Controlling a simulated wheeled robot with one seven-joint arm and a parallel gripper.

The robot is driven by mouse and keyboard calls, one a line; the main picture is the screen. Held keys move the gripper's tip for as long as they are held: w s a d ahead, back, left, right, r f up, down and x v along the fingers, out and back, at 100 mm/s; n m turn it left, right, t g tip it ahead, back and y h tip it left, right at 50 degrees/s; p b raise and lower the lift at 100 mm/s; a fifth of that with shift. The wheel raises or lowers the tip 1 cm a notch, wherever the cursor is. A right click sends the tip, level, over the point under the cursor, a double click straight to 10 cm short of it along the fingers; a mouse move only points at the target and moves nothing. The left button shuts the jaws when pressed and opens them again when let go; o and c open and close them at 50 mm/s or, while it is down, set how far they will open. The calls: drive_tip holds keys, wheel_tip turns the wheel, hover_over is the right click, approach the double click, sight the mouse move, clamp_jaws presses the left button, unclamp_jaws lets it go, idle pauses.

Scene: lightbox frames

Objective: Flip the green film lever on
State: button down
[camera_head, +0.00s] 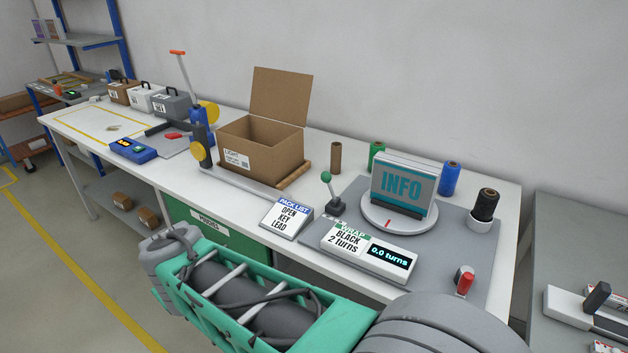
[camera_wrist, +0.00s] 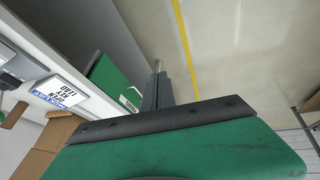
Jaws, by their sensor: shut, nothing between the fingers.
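A lever with a green ball knob (camera_head: 327,177) stands on a small dark base at the left edge of the grey mat, left of the round turntable (camera_head: 372,219). Its stem leans slightly left in the head view. A green film roll (camera_head: 377,151) stands behind the turntable. My gripper (camera_wrist: 158,70) shows in the wrist view with its dark fingers together and nothing between them. It is in front of the bench, over the floor side, apart from the lever.
An INFO sign (camera_head: 403,184) stands on the turntable. A WRAP display (camera_head: 368,252) reading 0.0 turns and a PACK LIST sign (camera_head: 286,218) stand near the front edge. An open carton (camera_head: 262,152), a red-handled control (camera_head: 465,281) and brown, blue and black rolls are also on the bench.

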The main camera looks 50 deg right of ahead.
sight(330, 187)
drive_tip(key=w+d+f+h, duration=0.1)
drive_tip(key=w+d+h, duration=0.2)
drive_tip(key=d, duration=0.7)
drive_tip(key=w+d+n+h+b, duration=0.1)
drive_tip(key=w+d+h, duration=0.2)
drive_tip(key=d, duration=0.6)
drive_tip(key=w+d+f+h, duration=0.1)
drive_tip(key=w+d+h, duration=0.3)
drive_tip(key=d, duration=0.6)
drive_tip(key=d+n+h, duration=0.1)
drive_tip(key=d, duration=0.2)
drive_tip(key=s+d+r+n+h, duration=0.1)
drive_tip(key=d+n+h, duration=0.1)
drive_tip(key=d, duration=0.1)
drive_tip(key=s+d+n+h, duration=0.1)
drive_tip(key=d+h, duration=0.1)
drive_tip(key=d, duration=0.2)
drive_tip(key=shift+s+d+r+g, duration=0.1)
drive_tip(key=shift+s+r+g, duration=0.1)
drive_tip(key=shift+r+g, duration=0.1)
drive_tip(key=shift+r+n, duration=0.2)
drive_tip(key=shift+n, duration=0.1)
drive_tip(key=shift+d, duration=0.1)
